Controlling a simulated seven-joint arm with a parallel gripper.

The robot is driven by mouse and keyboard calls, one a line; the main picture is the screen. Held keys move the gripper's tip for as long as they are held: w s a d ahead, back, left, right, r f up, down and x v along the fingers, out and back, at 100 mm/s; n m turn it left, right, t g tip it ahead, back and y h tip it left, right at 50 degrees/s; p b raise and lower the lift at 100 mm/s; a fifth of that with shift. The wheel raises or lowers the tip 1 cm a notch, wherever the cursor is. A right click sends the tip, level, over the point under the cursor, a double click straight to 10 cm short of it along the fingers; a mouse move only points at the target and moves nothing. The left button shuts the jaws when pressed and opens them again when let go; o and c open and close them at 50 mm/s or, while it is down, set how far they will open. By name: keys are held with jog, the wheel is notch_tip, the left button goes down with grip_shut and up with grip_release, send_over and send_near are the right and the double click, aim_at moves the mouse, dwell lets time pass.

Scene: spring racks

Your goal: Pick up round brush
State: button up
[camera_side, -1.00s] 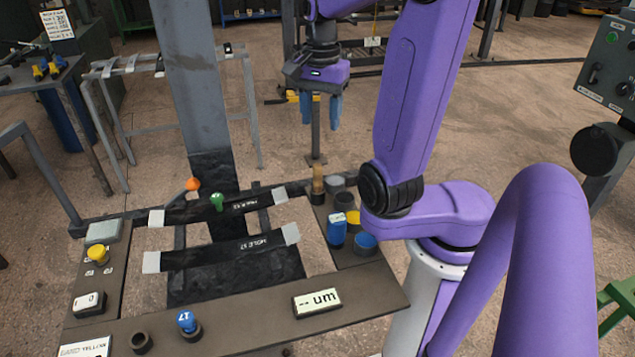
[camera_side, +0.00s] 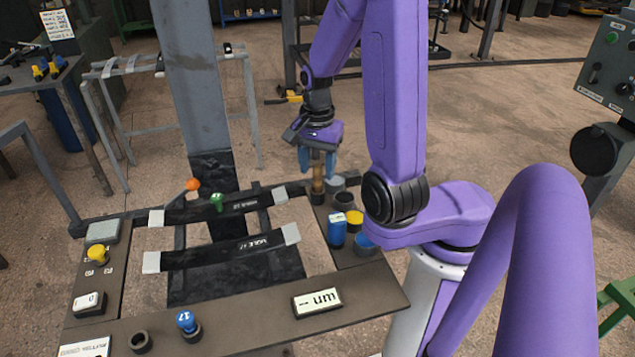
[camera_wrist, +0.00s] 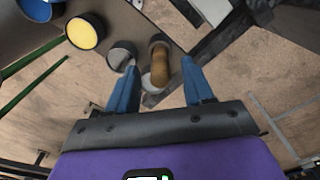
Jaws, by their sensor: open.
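The round brush (camera_side: 318,182) has a tan wooden handle and stands upright in a dark cup at the back right of the bench. In the wrist view the brush (camera_wrist: 160,68) shows from above, between and just ahead of the blue fingertips. My gripper (camera_side: 317,172) is open, with its two blue fingers on either side of the handle's upper part. In the wrist view my gripper (camera_wrist: 159,72) shows a gap to each side of the handle. The brush's lower end is hidden in its cup.
A grey-filled cup (camera_wrist: 121,55), a yellow-filled cup (camera_wrist: 86,32) and a blue one stand close to the brush. A blue block (camera_side: 337,229) stands nearer the front. Two black strips (camera_side: 222,252) span the bench opening at the left.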

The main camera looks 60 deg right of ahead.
jog(key=shift+f, duration=1.05)
grip_shut()
jog(key=shift+r, duration=0.15)
jog(key=shift+r, duration=0.8)
jog(key=s+a+r, duration=0.2)
jog(key=s+r, duration=0.9)
jog(key=s, duration=0.2)
jog(key=shift+s+a, duration=0.15)
jog(key=shift+s, duration=0.25)
